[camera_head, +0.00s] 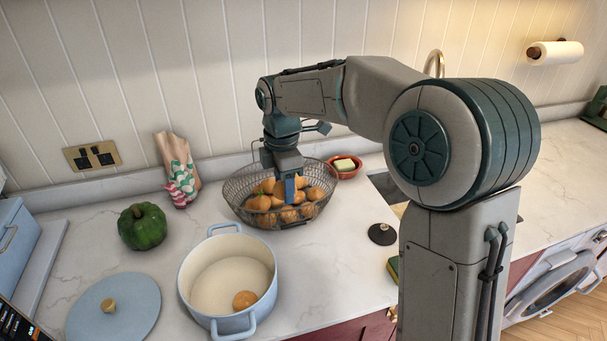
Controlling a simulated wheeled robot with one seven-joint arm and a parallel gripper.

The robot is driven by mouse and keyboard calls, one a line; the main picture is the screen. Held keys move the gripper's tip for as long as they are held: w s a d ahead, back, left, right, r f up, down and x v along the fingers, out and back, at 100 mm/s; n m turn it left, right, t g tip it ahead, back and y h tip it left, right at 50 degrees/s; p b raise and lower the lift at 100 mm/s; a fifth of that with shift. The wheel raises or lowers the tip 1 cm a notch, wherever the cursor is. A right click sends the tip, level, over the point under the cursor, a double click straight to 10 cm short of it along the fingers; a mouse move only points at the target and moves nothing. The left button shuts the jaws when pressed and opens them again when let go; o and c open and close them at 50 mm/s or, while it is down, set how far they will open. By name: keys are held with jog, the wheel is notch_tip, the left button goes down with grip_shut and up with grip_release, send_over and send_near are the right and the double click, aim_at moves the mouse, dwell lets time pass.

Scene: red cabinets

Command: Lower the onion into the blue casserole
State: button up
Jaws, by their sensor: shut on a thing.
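My gripper (290,190) points down into the wire basket (238,200), among the brown onions (262,203) heaped there. It is shut on an onion, which the fingers and the other onions mostly hide. The blue casserole (187,296) stands open at the front, left of and nearer than the basket. One onion (245,299) lies on its pale inner floor, toward the right front side.
The casserole's blue lid (110,312) lies at the front left, with a green pepper (142,227) behind it. A paper bag (180,160) stands near the wall. A red dish with butter (344,165) is right of the basket, and a dark round stopper (382,233) lies in front.

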jog(key=s+a+f+b, duration=0.2)
jog(key=s+a+f, duration=0.2)
jog(key=s+a, duration=0.4)
jog(key=a, duration=0.2)
jog(key=shift+s+a+f+b, duration=0.15)
jog(key=shift+a+f+b, duration=0.05)
jog(key=shift+a+b, duration=0.15)
jog(key=shift+f, duration=0.1)
dwell(0.3)
jog(key=b, duration=0.6)
send_over(243, 273)
jog(key=shift+f, duration=4.25)
jog(key=shift+f+b, duration=1.35)
jog(key=shift+f, duration=1.1)
jog(key=o, duration=1.1)
